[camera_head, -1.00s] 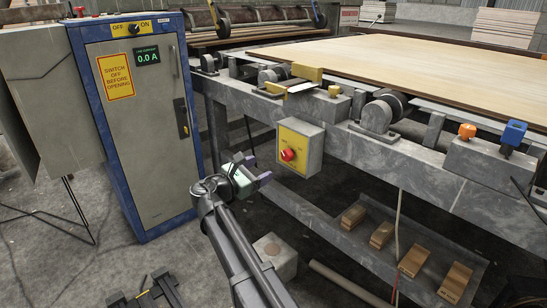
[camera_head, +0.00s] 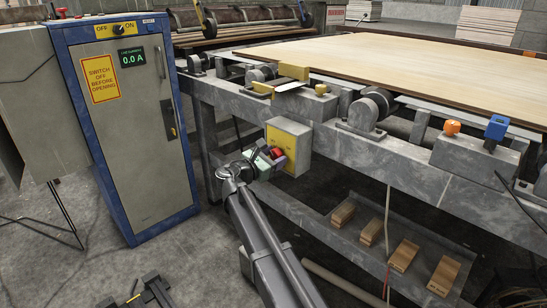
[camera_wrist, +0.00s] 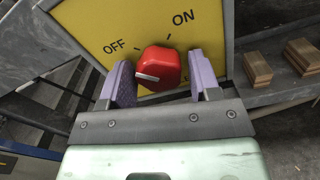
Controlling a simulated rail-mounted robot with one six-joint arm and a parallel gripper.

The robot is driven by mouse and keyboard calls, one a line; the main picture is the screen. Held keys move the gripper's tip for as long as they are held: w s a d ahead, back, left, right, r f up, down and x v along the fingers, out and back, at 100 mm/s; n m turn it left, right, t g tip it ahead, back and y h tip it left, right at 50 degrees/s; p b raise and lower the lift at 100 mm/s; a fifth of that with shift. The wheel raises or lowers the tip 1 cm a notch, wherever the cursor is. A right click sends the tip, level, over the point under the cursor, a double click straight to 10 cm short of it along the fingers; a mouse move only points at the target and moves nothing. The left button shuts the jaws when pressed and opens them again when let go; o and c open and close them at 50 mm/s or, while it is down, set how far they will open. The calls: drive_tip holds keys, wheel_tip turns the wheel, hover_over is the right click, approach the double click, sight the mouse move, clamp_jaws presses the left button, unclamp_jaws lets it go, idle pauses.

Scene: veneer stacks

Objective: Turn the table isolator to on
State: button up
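The table isolator is a grey box with a yellow face (camera_head: 288,137) on the side of the machine table. Its red knob (camera_head: 278,153) is partly covered by my gripper (camera_head: 265,160) in the head view. In the wrist view, the red knob (camera_wrist: 160,66) sits on the yellow plate (camera_wrist: 88,22), with OFF at upper left and ON at upper right. The knob's white mark is on its left side, the OFF side. My gripper (camera_wrist: 163,78) is open, its purple fingers on either side of the knob, with a gap visible at each side.
A blue-framed grey cabinet (camera_head: 135,135) with its own OFF/ON switch and a 0.0 A display stands at left. The table frame (camera_head: 400,155) runs to the right, carrying rollers and a wood sheet (camera_head: 400,55). Wooden blocks (camera_head: 403,255) lie on the lower shelf.

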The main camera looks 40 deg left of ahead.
drive_tip(key=c, duration=0.6)
drive_tip(key=shift+c, duration=0.2)
drive_tip(key=shift+m, duration=0.5)
drive_tip(key=m, duration=0.3)
drive_tip(key=shift+m, duration=0.4)
drive_tip(key=m, duration=0.4)
drive_tip(key=shift+a+r+m, duration=0.1)
drive_tip(key=shift+m, duration=0.2)
drive_tip(key=m, duration=0.4)
drive_tip(key=shift+r, duration=0.1)
drive_tip(key=m, duration=0.4)
drive_tip(key=shift+m, duration=0.4)
